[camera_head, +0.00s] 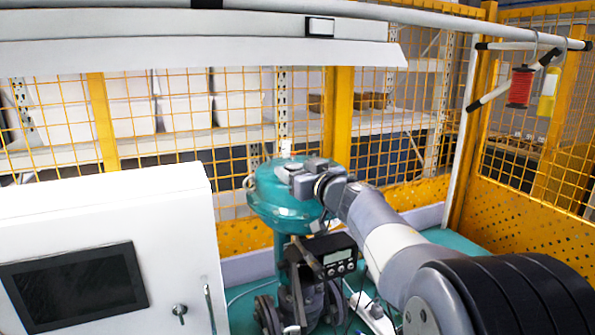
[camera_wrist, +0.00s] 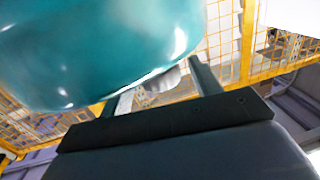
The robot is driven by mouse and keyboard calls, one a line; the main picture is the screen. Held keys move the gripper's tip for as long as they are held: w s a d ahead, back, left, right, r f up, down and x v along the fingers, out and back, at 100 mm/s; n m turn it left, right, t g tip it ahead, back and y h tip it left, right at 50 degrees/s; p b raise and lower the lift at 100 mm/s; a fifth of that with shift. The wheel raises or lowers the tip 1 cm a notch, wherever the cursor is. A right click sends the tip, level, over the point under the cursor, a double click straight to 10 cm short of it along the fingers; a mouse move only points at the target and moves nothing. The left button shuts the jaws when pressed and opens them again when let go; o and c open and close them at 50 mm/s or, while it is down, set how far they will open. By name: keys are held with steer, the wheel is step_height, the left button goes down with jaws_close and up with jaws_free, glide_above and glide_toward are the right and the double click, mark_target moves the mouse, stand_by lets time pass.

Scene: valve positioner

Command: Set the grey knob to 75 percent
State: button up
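The valve positioner (camera_head: 335,262) is a dark box with a small display and several small round light controls on its front, below the teal actuator dome (camera_head: 268,205). I cannot tell which part is the grey knob. My gripper (camera_head: 290,172) is up at the dome's top right side in the head view, above the positioner. In the wrist view the teal dome (camera_wrist: 105,45) fills the upper left, close to the fingers. My gripper (camera_wrist: 165,88) shows two fingers apart. A small pale grey part (camera_wrist: 162,79) shows beyond the gap; what it is stays unclear.
A white cabinet (camera_head: 110,225) with a dark screen (camera_head: 75,287) stands at left. Valve pipework and cables lie below the positioner. Yellow mesh fencing (camera_head: 180,105) runs behind. A red spool (camera_head: 520,88) and a yellow bottle (camera_head: 547,92) hang at upper right.

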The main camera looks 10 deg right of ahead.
steer(key=c, duration=0.9)
steer(key=shift+a+m+t+h+b, duration=0.2)
steer(key=shift+m+t+h+b, duration=0.15)
steer(key=shift+m+h, duration=0.4)
steer(key=m+h+b, duration=0.1)
steer(key=h+b, duration=0.1)
steer(key=shift+a+f+t+h+b, duration=0.1)
steer(key=shift+t+h+b, duration=0.15)
steer(key=shift+h+b, duration=0.1)
steer(key=m+h+b, duration=0.1)
steer(key=h+b, duration=0.1)
steer(key=b, duration=0.1)
steer(key=shift+a+m+b, duration=0.1)
steer(key=shift+m+b, duration=0.25)
steer(key=shift+b, duration=0.05)
steer(key=shift+r+h+b, duration=0.2)
steer(key=shift+h+b, duration=0.15)
steer(key=shift+h, duration=0.05)
steer(key=o, duration=1)
steer(key=shift+f, duration=0.1)
steer(key=shift+s, duration=0.15)
steer(key=s, duration=0.3)
steer(key=s+b, duration=0.1)
steer(key=s, duration=0.3)
steer(key=s+b, duration=0.1)
steer(key=s, duration=0.2)
steer(key=shift+s+a, duration=0.3)
